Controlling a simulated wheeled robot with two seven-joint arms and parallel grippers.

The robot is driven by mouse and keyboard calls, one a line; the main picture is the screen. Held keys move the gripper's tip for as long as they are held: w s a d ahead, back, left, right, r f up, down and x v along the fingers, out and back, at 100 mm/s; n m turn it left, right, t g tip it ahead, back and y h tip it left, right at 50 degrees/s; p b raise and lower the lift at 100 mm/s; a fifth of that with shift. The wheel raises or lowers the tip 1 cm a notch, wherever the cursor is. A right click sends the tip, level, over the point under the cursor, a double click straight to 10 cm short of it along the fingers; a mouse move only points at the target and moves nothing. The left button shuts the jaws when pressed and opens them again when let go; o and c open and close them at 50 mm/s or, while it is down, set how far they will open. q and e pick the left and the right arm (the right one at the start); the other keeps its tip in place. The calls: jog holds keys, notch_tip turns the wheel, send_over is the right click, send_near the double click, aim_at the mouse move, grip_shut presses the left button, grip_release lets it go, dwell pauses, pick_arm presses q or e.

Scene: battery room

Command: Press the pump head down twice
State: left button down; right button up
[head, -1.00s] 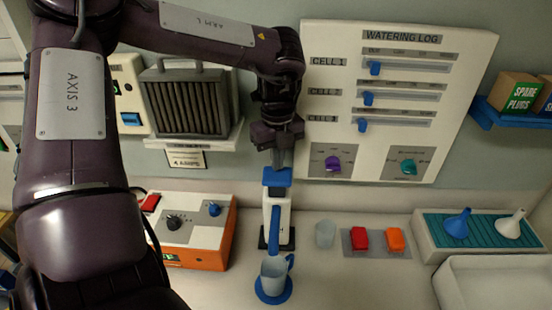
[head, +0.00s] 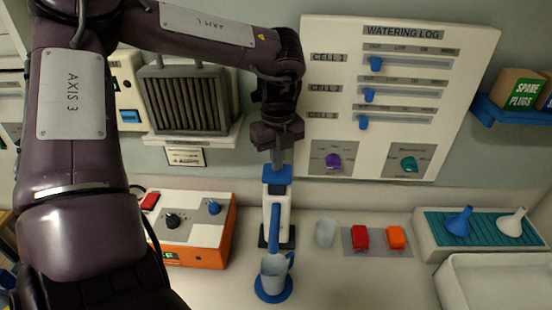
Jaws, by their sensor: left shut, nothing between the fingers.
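The pump dispenser stands on the counter in the head view, with a blue pump head (head: 277,174) on a white body (head: 284,215) and a dark base. A long blue spout (head: 274,228) points toward me. A pale blue-grey cup (head: 272,274) stands below the spout's end on a round blue coaster (head: 284,294). My left gripper (head: 276,160) points straight down, shut and empty, with its fingertips at the top of the pump head. They look in contact, but I cannot be sure. My right gripper is not in view.
An orange-and-white control box (head: 205,230) stands left of the pump. To its right are a clear cup (head: 325,233), red (head: 359,237) and orange (head: 396,238) blocks and a tray (head: 434,233) with funnels. The watering log panel (head: 470,60) is behind.

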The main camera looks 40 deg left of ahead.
aim_at(277, 174)
pick_arm(q)
jog(key=shift+s+f+b, duration=0.1)
jog(key=shift+f+b, duration=1.85)
jog(key=shift+f, duration=0.4)
jog(key=shift+r, duration=0.1)
jog(key=shift+r+p, duration=1.95)
jog(key=shift+r, duration=0.85)
jog(key=shift+f, duration=0.25)
